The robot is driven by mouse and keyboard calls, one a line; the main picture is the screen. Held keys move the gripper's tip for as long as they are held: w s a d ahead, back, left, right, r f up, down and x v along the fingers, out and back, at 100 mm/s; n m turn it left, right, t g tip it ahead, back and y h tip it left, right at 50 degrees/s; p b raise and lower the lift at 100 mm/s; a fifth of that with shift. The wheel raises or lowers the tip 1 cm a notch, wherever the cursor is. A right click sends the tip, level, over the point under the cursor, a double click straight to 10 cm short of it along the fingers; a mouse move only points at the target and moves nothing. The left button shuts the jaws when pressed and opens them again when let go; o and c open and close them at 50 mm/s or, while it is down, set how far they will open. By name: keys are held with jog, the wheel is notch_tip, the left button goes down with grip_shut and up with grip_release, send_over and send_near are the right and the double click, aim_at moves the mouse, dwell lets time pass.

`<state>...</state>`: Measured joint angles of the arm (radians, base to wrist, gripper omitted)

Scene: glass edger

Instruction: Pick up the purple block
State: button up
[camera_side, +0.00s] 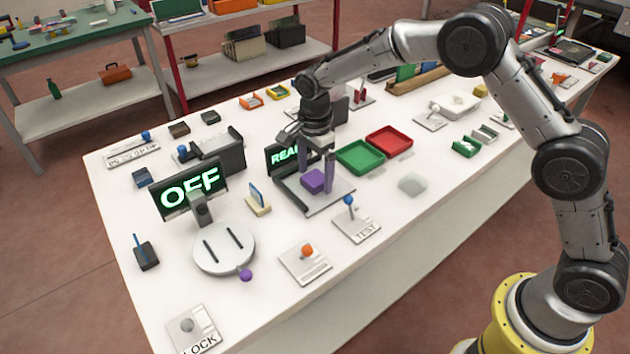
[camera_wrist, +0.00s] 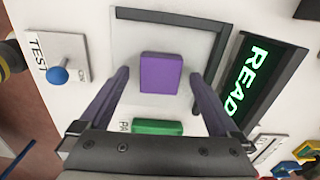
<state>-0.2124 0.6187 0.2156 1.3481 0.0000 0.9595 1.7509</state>
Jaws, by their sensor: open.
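The purple block (camera_side: 313,181) lies on a grey framed plate (camera_side: 333,196) in front of the screen reading READY (camera_side: 284,154). My gripper (camera_side: 317,170) points down over the plate, its two purple-grey fingers apart. In the wrist view the block (camera_wrist: 161,73) sits between the open fingertips (camera_wrist: 160,76), with a gap on each side. Nothing is held. Whether the fingertips are level with the block or above it is hard to tell.
The READY screen (camera_wrist: 250,82) stands close beside the plate. A TEST lever with a blue knob (camera_side: 349,201) is on the near side. Green (camera_side: 360,157) and red (camera_side: 390,141) trays lie to the right. The OFF screen (camera_side: 190,190) and round disc (camera_side: 223,249) are left.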

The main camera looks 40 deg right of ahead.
jog(key=shift+f, duration=0.4)
jog(key=shift+r, duration=0.1)
grip_shut()
